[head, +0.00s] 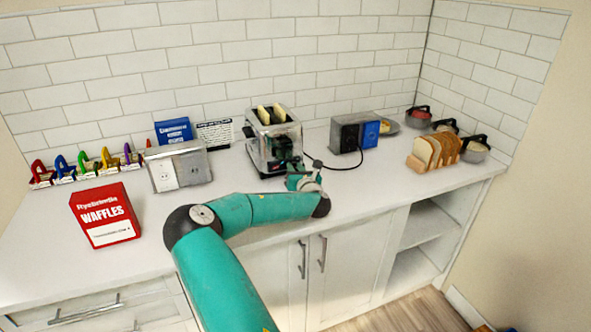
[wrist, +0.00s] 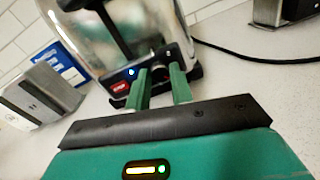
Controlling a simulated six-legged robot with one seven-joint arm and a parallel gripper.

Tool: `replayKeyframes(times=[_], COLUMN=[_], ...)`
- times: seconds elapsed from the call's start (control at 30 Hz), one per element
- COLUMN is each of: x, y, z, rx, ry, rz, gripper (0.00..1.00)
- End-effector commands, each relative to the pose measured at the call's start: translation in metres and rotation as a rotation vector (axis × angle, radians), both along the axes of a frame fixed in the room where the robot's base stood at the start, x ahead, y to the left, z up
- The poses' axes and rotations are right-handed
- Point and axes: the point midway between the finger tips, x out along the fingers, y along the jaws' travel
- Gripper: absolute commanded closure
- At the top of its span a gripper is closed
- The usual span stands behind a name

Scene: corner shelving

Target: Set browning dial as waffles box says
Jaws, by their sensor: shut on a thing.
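The silver and black toaster (head: 254,148) stands on the counter with two pale slices (head: 272,114) in its slots. The red waffles box (head: 105,215) stands at the left; its small print is too small to read. My gripper (head: 303,178) is at the toaster's front. In the wrist view, my green fingers (wrist: 161,77) reach the toaster's lower front panel and are shut on the browning dial, which is mostly hidden between them. The dial's setting and marks cannot be read. A red button (wrist: 119,87) and a blue light (wrist: 131,72) show left of the fingers.
A metal outlet box (head: 180,167), a blue box (head: 173,130) and a printed card (head: 214,133) stand left of the toaster. A black cord (head: 345,167) runs right of it towards a second outlet box (head: 346,135). Sliced bread (head: 433,153) stands farther right.

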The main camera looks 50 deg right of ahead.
Motion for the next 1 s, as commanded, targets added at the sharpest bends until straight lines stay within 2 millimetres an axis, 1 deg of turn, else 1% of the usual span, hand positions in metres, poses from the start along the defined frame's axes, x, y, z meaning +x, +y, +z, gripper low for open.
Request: replayKeyframes(times=[0.2, 0.4, 0.6, 0.97, 1.0], x=[0.0008, 0.0006, 0.0009, 0.0012, 0.0010], y=[-0.0003, -0.0006, -0.0004, -0.0001, -0.0001], z=[0.0021, 0.0019, 0.0013, 0.0012, 0.0012], rx=[0.123, 0.199, 0.231, 0.233, 0.233], ry=[-0.078, -0.122, -0.139, -0.141, -0.141], rz=[0.001, 0.001, 0.001, 0.002, 0.002], gripper=[1.00, 1.00, 1.00, 1.00, 0.70])
